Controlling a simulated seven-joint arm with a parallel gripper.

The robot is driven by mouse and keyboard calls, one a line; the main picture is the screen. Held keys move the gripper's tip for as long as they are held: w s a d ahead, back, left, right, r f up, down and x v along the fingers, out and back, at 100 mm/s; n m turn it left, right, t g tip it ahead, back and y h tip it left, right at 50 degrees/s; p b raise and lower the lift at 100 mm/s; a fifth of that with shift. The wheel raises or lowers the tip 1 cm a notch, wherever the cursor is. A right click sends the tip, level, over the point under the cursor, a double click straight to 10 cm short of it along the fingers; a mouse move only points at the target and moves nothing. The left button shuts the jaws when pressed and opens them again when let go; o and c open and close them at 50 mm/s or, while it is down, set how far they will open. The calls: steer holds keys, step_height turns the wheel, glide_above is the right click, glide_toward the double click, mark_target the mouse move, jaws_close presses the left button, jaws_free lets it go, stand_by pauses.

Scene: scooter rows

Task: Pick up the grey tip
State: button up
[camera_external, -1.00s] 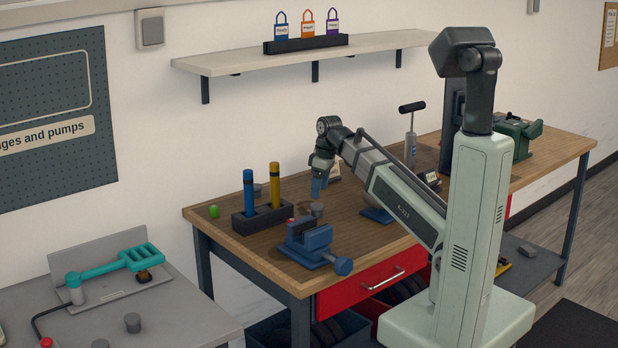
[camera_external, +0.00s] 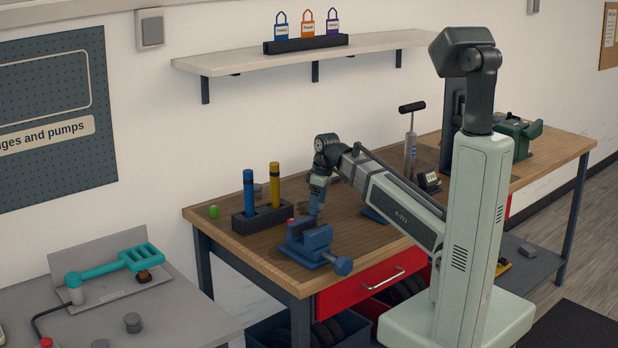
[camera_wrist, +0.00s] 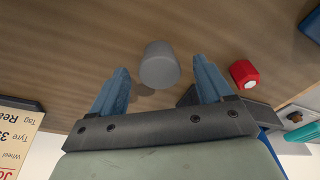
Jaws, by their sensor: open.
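A grey tip (camera_wrist: 160,65), a short smooth cylinder, stands on the wooden bench and shows in the wrist view between my two blue fingers. My gripper (camera_wrist: 161,72) is open, with clear space between each finger and the tip. In the external view my gripper (camera_external: 316,207) points down just behind the blue vise (camera_external: 310,242). There the gripper and vise hide most or all of that tip. Another small grey piece (camera_external: 258,190) lies behind the dark rack.
A red cap (camera_wrist: 244,74) sits right of the grey tip in the wrist view. A dark rack (camera_external: 243,224) holds a blue and a yellow tube. A green piece (camera_external: 213,211) lies near the bench's left end. A card (camera_wrist: 18,140) shows at the wrist view's left edge.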

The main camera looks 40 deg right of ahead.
steer(key=c, duration=1.1)
steer(key=shift+r, duration=0.1)
steer(key=shift+r, duration=4.95)
